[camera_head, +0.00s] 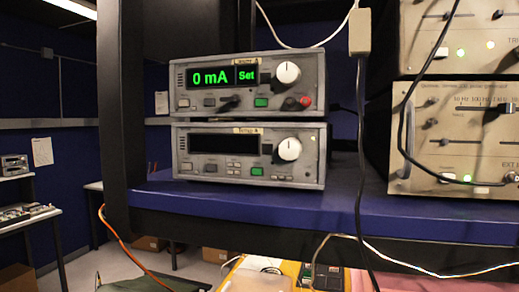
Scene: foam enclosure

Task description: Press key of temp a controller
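Two stacked grey instruments stand on a blue shelf. The lower one (215,178) carries a small yellowish label (247,130) that seems to read "Temp A", though it is blurred. Its display (222,144) is dark. A white knob (289,149) sits right of the display. A green key (257,171) and several small grey keys lie along its lower front. The upper instrument (215,60) shows "0 mA" and "Set" in green, with a similar white knob and a green key (261,102). Neither gripper is in view.
The blue shelf (250,203) has a narrow free front edge. Black cables (360,130) hang right of the stack. More beige instruments (460,135) stand at the right. A dark post (120,100) is at the left. A yellow surface (250,283) with items lies below.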

